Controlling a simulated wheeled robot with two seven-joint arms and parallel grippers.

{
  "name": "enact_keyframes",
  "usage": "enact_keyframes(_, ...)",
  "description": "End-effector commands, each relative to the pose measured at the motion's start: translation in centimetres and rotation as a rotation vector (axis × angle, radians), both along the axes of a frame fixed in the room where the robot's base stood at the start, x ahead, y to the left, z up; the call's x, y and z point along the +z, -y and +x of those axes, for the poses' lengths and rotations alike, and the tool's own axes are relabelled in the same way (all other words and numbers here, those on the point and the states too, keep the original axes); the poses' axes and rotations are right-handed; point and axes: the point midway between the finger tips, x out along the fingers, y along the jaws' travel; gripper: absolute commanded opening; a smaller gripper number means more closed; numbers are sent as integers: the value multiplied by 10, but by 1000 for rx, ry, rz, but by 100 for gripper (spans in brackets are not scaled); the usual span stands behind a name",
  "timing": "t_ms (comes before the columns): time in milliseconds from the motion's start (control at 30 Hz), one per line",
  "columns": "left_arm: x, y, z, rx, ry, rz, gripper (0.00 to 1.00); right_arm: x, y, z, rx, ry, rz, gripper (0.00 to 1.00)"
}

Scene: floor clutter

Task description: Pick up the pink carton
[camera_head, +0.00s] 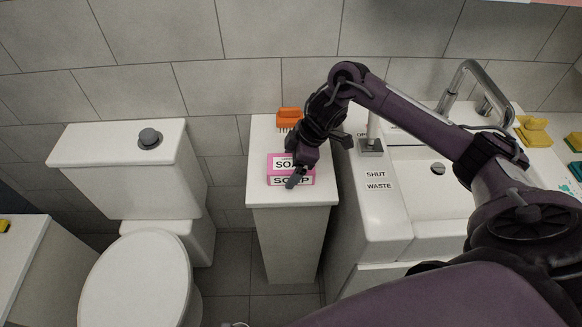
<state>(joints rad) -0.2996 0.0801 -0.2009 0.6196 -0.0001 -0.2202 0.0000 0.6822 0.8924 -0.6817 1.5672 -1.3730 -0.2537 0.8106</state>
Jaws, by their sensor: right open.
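The pink carton (278,171), labelled SOAP, sits on top of a narrow white cabinet (262,200) between the toilet and the sink. My right arm reaches in from the right. My right gripper (297,178) points down at the carton's right part and covers some of it. The gripper is open, with a dark finger in front of the carton's label. Whether it touches the carton cannot be told. My left gripper is not in view.
An orange object (289,117) stands behind the carton on the same cabinet. The toilet (140,270) is to the left. The sink (430,190) with its tap (468,85) is to the right, with yellow objects (533,130) at its far right. Grey tiled wall stands behind.

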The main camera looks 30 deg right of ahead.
Motion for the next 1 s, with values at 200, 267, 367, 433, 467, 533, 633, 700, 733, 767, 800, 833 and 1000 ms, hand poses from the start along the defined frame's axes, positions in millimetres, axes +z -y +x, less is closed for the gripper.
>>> enact_keyframes(200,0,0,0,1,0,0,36,-6,-2,1,0,2,-1,89)
enact_keyframes(267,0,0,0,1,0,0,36,-6,-2,1,1,1,-1,89)
enact_keyframes(367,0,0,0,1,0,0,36,-6,-2,1,0,2,-1,89)
enact_keyframes(433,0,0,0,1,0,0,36,-6,-2,1,1,1,-1,89)
enact_keyframes(467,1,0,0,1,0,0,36,-6,-2,1,1,1,-1,89)
enact_keyframes(533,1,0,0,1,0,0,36,-6,-2,1,0,1,0,89)
enact_keyframes(633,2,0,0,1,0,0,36,-8,-2,1,0,1,0,89)
enact_keyframes(700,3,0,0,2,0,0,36,-9,-2,1,0,1,0,89)
enact_keyframes(733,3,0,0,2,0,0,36,-9,-2,1,0,1,0,89)
enact_keyframes(767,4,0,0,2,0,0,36,-9,-2,1,0,1,0,89)
enact_keyframes(800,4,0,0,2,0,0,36,-10,-2,1,-1,2,0,89)
enact_keyframes(833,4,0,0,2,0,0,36,-10,-2,1,-1,2,0,89)
enact_keyframes(1000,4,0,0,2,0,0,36,-10,-2,1,0,2,0,89)
